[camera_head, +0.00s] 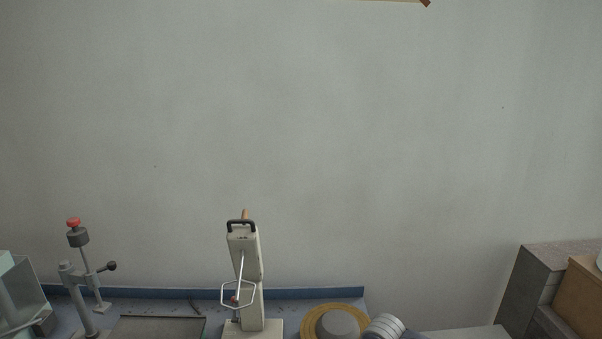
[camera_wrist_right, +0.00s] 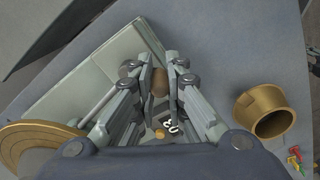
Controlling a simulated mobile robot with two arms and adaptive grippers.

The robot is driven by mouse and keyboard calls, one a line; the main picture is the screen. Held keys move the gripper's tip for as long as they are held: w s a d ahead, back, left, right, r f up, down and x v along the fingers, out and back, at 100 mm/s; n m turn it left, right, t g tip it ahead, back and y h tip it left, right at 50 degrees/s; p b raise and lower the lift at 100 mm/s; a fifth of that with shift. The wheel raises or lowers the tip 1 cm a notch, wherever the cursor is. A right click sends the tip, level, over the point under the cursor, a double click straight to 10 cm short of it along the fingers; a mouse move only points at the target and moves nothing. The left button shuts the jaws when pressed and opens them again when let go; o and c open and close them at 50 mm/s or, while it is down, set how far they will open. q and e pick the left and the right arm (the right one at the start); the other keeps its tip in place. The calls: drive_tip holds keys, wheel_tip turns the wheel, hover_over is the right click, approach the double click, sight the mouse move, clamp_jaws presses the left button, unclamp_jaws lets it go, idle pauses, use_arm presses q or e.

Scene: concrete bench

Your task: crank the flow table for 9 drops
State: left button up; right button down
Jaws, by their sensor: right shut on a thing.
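The flow table shows as a brass round plate (camera_head: 307,328) at the bottom edge of the head view, with a grey round mass over its middle. Part of the same plate (camera_wrist_right: 30,137) is at the left of the right wrist view. My right gripper (camera_wrist_right: 160,74) is shut on the brown crank knob (camera_wrist_right: 160,86); the rest of the crank is mostly hidden by the fingers. A small dark counter with pale digits (camera_wrist_right: 171,128) shows below the knob, its reading unclear. My left gripper is in neither view.
A brass cone mould (camera_wrist_right: 264,108) stands right of the gripper. A pale upright apparatus (camera_head: 250,275) and a grey stand with a red knob (camera_head: 78,245) are left of the flow table. Brown and grey blocks (camera_head: 545,280) are at far right.

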drive_tip(key=shift+s+f, duration=0.25)
drive_tip(key=shift+f, duration=0.05)
